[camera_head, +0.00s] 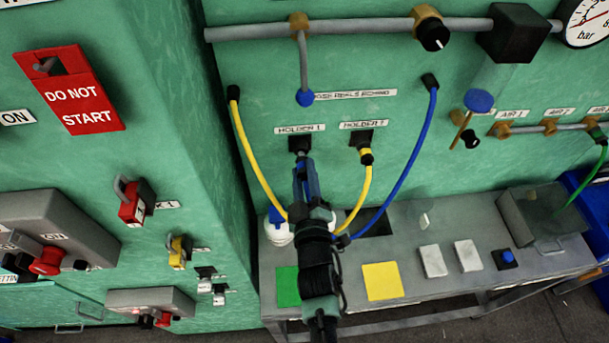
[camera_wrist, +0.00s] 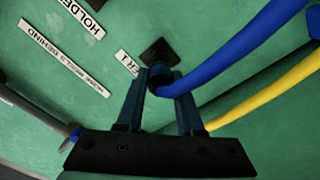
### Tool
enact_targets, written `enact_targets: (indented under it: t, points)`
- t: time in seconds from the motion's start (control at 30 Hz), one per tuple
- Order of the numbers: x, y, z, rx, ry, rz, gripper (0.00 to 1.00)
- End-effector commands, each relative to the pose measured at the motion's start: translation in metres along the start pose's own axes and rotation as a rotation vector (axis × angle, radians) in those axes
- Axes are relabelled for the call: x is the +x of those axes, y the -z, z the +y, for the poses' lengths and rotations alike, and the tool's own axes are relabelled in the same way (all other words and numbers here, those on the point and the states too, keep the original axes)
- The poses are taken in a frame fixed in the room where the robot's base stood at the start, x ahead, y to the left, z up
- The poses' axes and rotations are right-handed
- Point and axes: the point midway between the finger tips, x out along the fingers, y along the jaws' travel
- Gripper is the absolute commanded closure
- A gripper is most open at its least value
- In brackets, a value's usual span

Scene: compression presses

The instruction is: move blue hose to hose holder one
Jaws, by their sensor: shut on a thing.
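The blue hose (camera_head: 413,155) runs from a black fitting on the green wall down behind my arm. In the wrist view, the blue hose (camera_wrist: 225,65) bends to its dark end between my fingers. My gripper (camera_head: 302,168) is shut on that end, and it also shows in the wrist view (camera_wrist: 162,90). Hose holder one (camera_head: 299,143) is a black square under the "HOLDER 1" label. In the wrist view, the holder (camera_wrist: 158,50) sits just beyond the hose end. I cannot tell whether the end touches or enters it.
A yellow hose (camera_head: 245,145) hangs left of my gripper; another yellow length (camera_head: 364,185) hangs from holder two (camera_head: 359,138). A pipe with a blue knob (camera_head: 305,98) hangs above. A grey bench (camera_head: 405,220) with coloured pads stands below. A green cabinet is at left.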

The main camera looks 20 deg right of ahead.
Motion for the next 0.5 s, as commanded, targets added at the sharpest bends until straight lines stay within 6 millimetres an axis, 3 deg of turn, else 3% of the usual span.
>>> enact_targets:
  t: [0.5]
  points:
    - [0.013, 0.000, 0.000, -0.002, -0.001, 0.001, 1.00]
